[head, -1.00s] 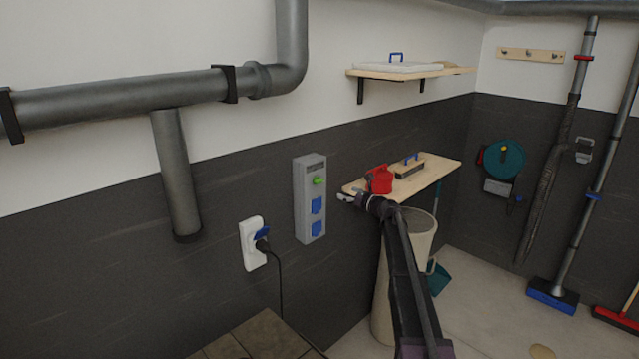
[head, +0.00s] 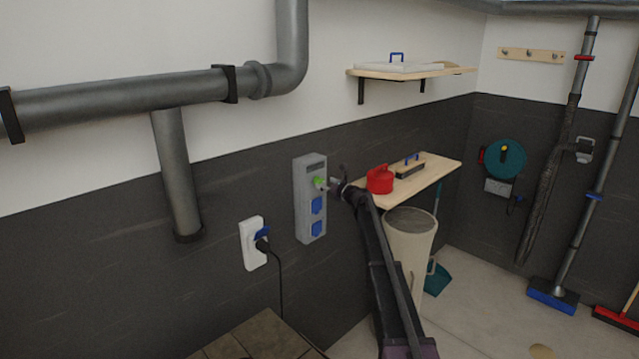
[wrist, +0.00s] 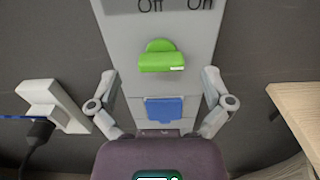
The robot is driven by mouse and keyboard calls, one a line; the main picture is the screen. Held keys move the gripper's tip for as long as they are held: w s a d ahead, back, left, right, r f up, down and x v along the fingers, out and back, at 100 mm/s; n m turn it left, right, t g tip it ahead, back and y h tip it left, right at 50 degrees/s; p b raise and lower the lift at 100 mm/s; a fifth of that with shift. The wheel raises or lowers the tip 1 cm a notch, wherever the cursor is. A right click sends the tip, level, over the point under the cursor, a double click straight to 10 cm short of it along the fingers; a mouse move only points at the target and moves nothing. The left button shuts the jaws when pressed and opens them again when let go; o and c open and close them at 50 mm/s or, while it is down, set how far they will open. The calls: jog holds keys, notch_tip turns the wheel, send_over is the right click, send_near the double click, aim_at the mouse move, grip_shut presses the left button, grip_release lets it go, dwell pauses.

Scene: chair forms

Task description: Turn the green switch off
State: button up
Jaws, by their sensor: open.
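The green switch (head: 319,182) is near the top of a grey wall box (head: 309,167). In the wrist view the green switch (wrist: 160,58) sits below the printed words "Off" and "On", with its lever standing out from the box face. My gripper (head: 332,185) is at the right side of the box, close to the switch. In the wrist view my gripper (wrist: 160,85) is open and empty, its fingers spread to either side of the box below the switch. I cannot tell whether any finger touches the box.
Blue socket covers (head: 317,205) are below the switch. A white socket with a plugged black cable (head: 254,243) is on the wall to the left.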

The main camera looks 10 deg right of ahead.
aim_at(319, 181)
jog(key=shift+x, duration=1.15)
